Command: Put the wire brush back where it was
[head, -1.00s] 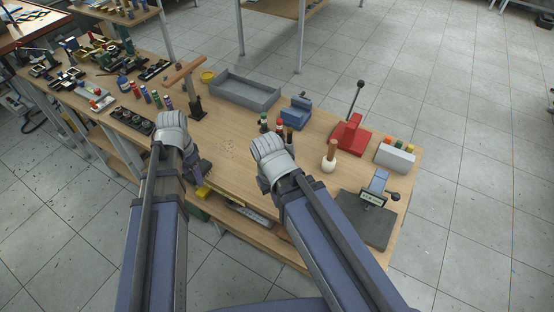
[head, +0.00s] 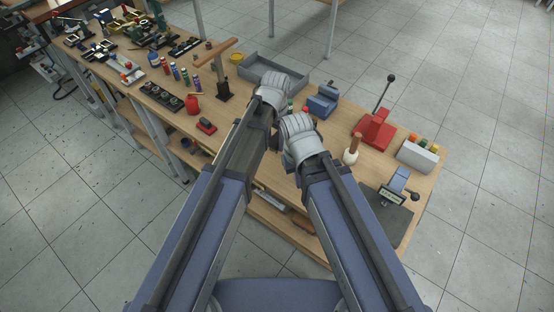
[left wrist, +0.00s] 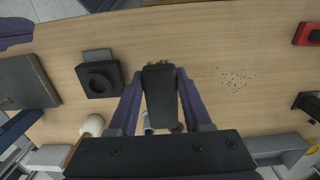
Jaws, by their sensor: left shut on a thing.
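My left gripper (left wrist: 160,82) is shut on a dark, block-shaped thing, which I take to be the wire brush (left wrist: 160,95). It sits between the two purple fingers in the left wrist view, over the bench top. In the head view the left gripper's grey wrist (head: 272,88) hides the brush and fingers. My right gripper's wrist (head: 300,138) is close beside it, nearer the bench's front; its fingertips are hidden. A purple part at the left wrist view's upper left edge looks like my right gripper.
The wooden bench (left wrist: 205,40) has a patch of specks (left wrist: 235,78). A black block with a round opening (left wrist: 97,78) stands left of the brush. A grey tray (head: 305,75), blue vise (head: 322,102), red press (head: 374,130) and white-based wooden handle (head: 352,150) stand nearby.

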